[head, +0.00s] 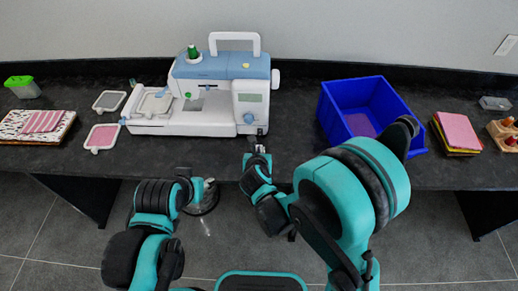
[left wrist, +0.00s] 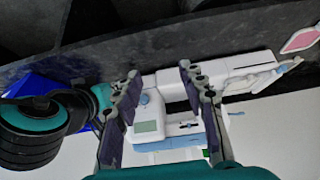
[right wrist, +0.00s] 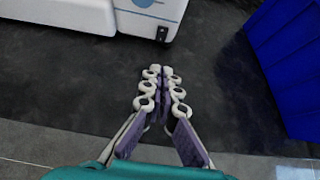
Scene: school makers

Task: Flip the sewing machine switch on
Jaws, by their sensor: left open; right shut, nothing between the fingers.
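The white and light-blue sewing machine (head: 203,117) stands on the dark table, left of centre. Its right end shows at the top of the right wrist view (right wrist: 75,14), with a small black part (right wrist: 162,33) at the lower corner; I cannot tell whether this is the switch. My right gripper (head: 259,146) is shut and empty, just in front of the machine's right end, and its fingertips (right wrist: 161,71) are apart from it. My left gripper (left wrist: 158,76) is open and empty; the machine (left wrist: 172,88) appears upside down beyond its fingers.
A blue bin (head: 343,104) stands right of the machine. Embroidery hoops (head: 102,137) and folded fabric (head: 36,124) lie to the left. More fabric (head: 457,131) lies at the far right. The table between machine and bin is clear.

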